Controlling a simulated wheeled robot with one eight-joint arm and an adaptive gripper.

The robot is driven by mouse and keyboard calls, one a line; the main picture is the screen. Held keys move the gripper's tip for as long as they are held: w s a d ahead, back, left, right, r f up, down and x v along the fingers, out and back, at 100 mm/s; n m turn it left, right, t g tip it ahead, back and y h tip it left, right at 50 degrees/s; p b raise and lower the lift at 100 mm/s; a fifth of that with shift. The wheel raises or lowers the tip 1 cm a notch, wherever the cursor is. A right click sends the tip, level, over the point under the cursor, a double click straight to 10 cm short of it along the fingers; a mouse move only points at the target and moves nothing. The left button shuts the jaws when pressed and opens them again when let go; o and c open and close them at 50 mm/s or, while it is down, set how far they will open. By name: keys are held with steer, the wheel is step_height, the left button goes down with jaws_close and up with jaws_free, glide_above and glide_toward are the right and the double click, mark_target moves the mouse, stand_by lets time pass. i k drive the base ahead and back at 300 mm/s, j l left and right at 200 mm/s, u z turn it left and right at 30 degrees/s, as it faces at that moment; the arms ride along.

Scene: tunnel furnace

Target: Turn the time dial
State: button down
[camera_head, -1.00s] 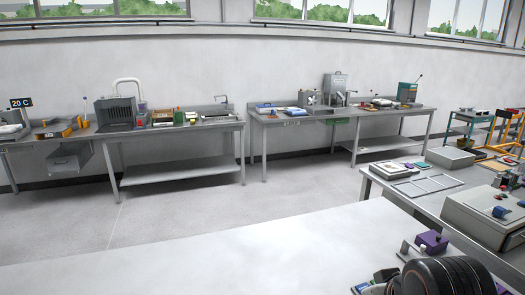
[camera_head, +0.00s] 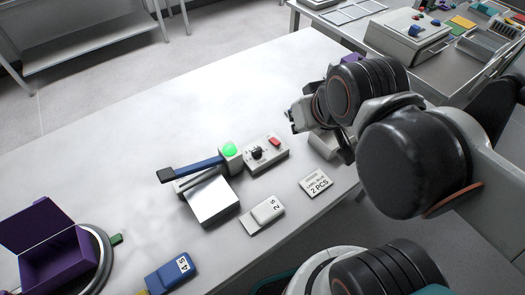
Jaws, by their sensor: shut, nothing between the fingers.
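A small light-grey control box (camera_head: 267,155) stands on the white table in the head view. It carries a black dial (camera_head: 256,152) and a red button (camera_head: 275,141); the dial's setting is too small to read. Beside it is a device with a lit green lamp (camera_head: 229,149), a blue lever arm (camera_head: 195,166) and a silver plate (camera_head: 211,199). My gripper (camera_head: 292,119) is above and to the right of the box, apart from the dial. It is shut and empty, and my arm partly hides it.
A card reading "2 PCS" (camera_head: 316,184), a white block marked "2 S" (camera_head: 265,213) and a blue block marked "4 S" (camera_head: 171,274) lie in front. An open purple box (camera_head: 55,255) is at the left. The table's left middle is clear.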

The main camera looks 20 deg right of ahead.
mark_target(257, 153)
steer(key=u, duration=1.85)
steer(key=k+l+z, duration=0.1)
steer(key=z, duration=0.3)
steer(key=l+z, duration=0.2)
steer(key=z, duration=0.25)
steer(key=k+l+z, duration=0.1)
steer(key=z, duration=0.3)
steer(key=l, duration=0.1)
